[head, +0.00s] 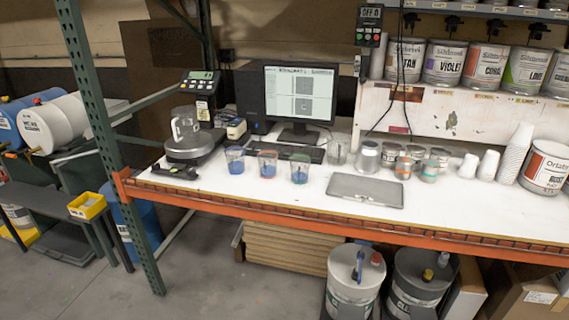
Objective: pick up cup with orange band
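Three clear cups with blue contents stand in a row on the white bench top, in front of the keyboard. The middle cup (267,164) shows a reddish-orange band near its rim. The left cup (235,160) has a bluish-grey band, and the right cup (299,168) has a greenish one. All three look upright and apart from each other. A small can (404,168) further right also shows an orange band. My gripper is not in view.
A scale (190,145) with a clear jug stands at left. A grey flat tray (365,190) lies right of the cups. Small cans, stacked white cups (515,152) and a large can (545,167) fill the right. A green post (105,140) rises at the bench's left end.

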